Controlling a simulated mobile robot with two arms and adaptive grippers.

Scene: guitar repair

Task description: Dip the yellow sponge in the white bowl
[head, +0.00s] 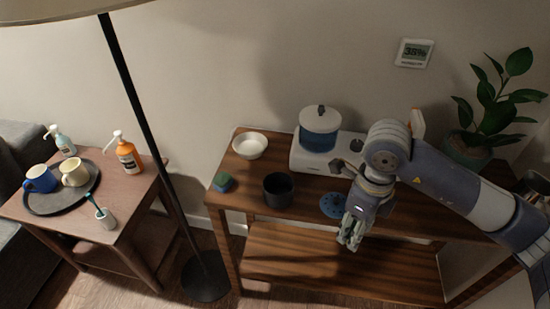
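The white bowl (250,146) stands upright near the back left of the wooden shelf table. A small sponge-like block (222,182), green on top and blue on the side, lies near the left front edge. No clearly yellow sponge shows. My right gripper (348,238) points down at the table's front edge, to the right of the bowl and block and apart from both. Its fingers look close together, but whether they are shut is unclear. Nothing shows in it. My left gripper is out of view.
A black cup (278,189), a blue disc (333,206) and a white appliance with a blue glass pot (320,135) share the shelf table (300,210). A potted plant (468,150) stands right. A lamp pole (150,130) rises left, beside a side table (130,215).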

